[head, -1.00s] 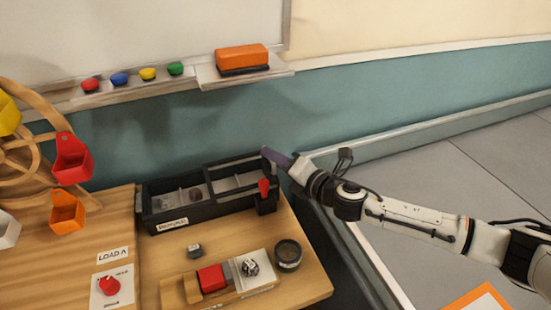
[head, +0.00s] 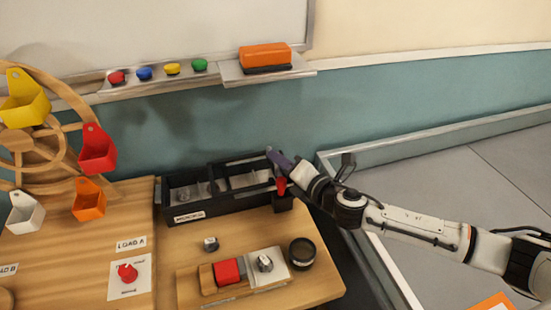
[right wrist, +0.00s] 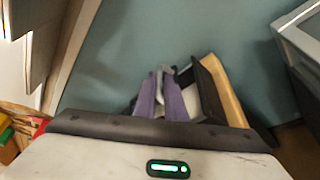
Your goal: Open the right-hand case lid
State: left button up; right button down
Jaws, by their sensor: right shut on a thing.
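The black case (head: 230,203) stands at the back right of the wooden table, with a divided interior that shows from above. The right-hand case lid (head: 238,160) shows as a dark frame raised at an angle over the right half. My right gripper (head: 272,154) reaches in from the right, its purple fingers shut on the lid's right end. The fingers hide the exact contact. The right wrist view shows the purple fingers (right wrist: 160,95) close together, with a pale piece between them. My left gripper is not in view.
A red piece (head: 281,186) sits at the case's right end, just below my gripper. In front are a small die (head: 211,244), a red block (head: 228,271) on a wooden holder and a dark round cup (head: 302,252). A wheel with coloured bins stands left.

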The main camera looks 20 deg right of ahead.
jog(key=c, duration=1.9)
grip_release()
jog(key=shift+o, duration=0.2)
jog(key=v, duration=1)
jog(key=shift+s+b, duration=0.2)
jog(key=shift+b, duration=0.2)
